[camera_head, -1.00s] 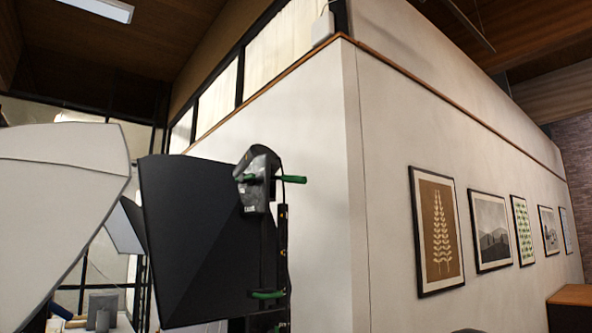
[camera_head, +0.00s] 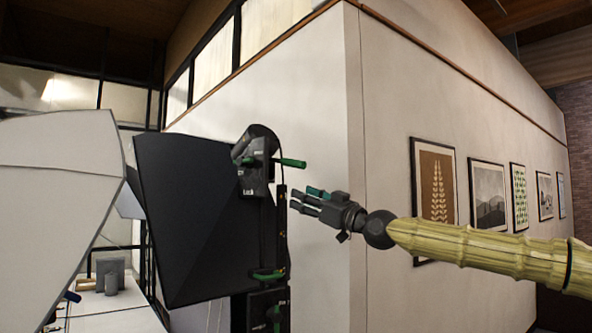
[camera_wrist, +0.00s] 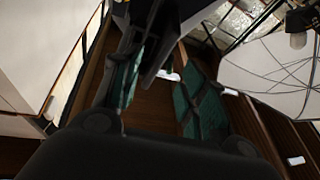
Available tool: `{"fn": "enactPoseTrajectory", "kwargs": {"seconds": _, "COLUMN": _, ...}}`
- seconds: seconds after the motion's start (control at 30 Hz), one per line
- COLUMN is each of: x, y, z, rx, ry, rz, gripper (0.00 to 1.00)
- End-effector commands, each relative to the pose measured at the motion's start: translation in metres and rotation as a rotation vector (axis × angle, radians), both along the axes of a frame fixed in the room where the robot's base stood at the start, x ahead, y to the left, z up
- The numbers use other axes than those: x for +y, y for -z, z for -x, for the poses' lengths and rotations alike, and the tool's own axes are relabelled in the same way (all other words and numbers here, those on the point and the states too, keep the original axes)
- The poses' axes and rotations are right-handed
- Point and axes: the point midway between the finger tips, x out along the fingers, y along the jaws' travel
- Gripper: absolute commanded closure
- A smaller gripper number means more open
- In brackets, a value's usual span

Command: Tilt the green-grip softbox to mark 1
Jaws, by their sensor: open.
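The black softbox (camera_head: 195,215) stands left of centre in the head view, its face turned to the left. A green grip (camera_head: 291,162) sticks out to the right from the bracket at its upper back, and a second green handle (camera_head: 267,275) sits lower on the stand. My gripper (camera_head: 297,201) is just right of the bracket and a little below the upper grip, pointing left. It is open and appears apart from the grip. In the wrist view its two green-padded fingers (camera_wrist: 160,85) are spread, with a dark part between them. I cannot make out mark 1.
A large white softbox (camera_head: 60,180) fills the left side. A wall corner (camera_head: 350,200) stands behind my gripper, with framed pictures (camera_head: 487,195) along the right wall. A white table (camera_head: 110,305) with grey objects is at the lower left.

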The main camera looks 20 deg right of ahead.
Motion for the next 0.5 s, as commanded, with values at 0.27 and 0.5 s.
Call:
{"fn": "enactPoseTrajectory", "kwargs": {"seconds": 0.27, "x": -0.041, "y": -0.064, "z": 0.019, "rx": -0.087, "ry": 0.046, "rz": -0.002, "gripper": 0.57}}
{"fn": "enactPoseTrajectory", "kwargs": {"seconds": 0.5, "x": -0.03, "y": -0.076, "z": 0.0, "rx": -0.088, "ry": 0.046, "rz": 0.0, "gripper": 0.57}}
